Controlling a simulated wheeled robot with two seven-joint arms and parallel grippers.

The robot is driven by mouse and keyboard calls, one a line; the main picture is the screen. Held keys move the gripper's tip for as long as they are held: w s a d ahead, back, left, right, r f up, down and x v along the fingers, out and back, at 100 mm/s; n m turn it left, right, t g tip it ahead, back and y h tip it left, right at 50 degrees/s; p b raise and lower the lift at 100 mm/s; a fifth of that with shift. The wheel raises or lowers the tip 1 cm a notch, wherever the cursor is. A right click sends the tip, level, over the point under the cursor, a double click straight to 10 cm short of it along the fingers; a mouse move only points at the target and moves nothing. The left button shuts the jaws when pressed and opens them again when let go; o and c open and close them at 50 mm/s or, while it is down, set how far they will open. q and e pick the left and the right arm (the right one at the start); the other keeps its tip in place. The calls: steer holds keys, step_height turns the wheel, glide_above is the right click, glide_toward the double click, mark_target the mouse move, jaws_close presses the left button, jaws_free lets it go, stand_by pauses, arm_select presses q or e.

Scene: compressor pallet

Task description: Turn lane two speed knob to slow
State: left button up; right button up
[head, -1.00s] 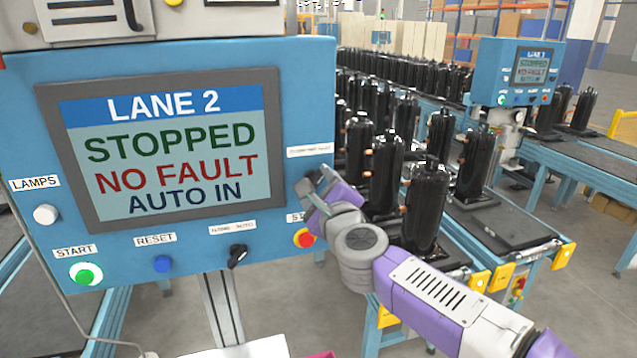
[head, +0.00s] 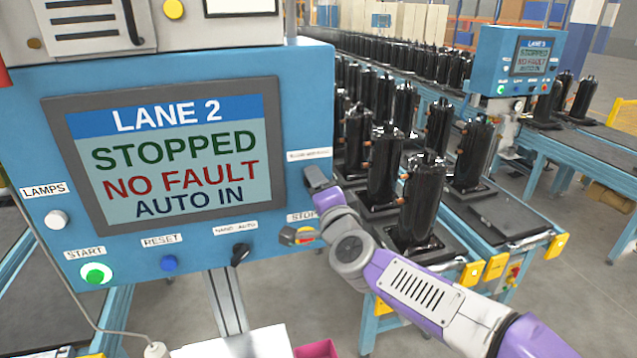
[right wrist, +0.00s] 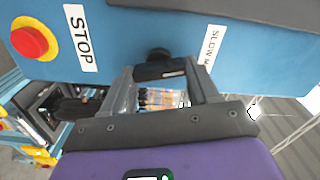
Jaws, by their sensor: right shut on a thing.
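The lane two panel (head: 185,258) fills the left of the head view; its screen (head: 165,155) reads LANE 2, STOPPED, NO FAULT, AUTO IN. In the right wrist view a black speed knob (right wrist: 160,70) sits beside the label starting SLOW (right wrist: 211,58). My right gripper (right wrist: 159,82) has one finger on each side of this knob and is shut on it. In the head view my right gripper (head: 307,207) is at the panel's right edge and hides the knob; its pointing direction is hard to read there. My left gripper is out of view.
The red stop button (right wrist: 30,38) is close to my right gripper's fingers. A black selector knob (head: 240,254), blue reset button (head: 169,263) and lit green start button (head: 95,273) line the panel's bottom. Black compressors (head: 423,205) stand on the conveyor to the right.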

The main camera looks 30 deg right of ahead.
steer(key=shift+a+r+n+p, duration=0.1)
steer(key=shift+n+p, duration=0.8)
steer(key=shift+n, duration=1.25)
steer(key=shift+r+n+p, duration=0.1)
steer(key=shift+n+p, duration=0.8)
steer(key=shift+n, duration=1.55)
steer(key=o, duration=1.1)
steer(key=shift+c, duration=0.2)
steer(key=v, duration=0.7)
steer(key=shift+s+b, duration=0.25)
steer(key=shift+b, duration=0.2)
steer(key=shift+f, duration=0.1)
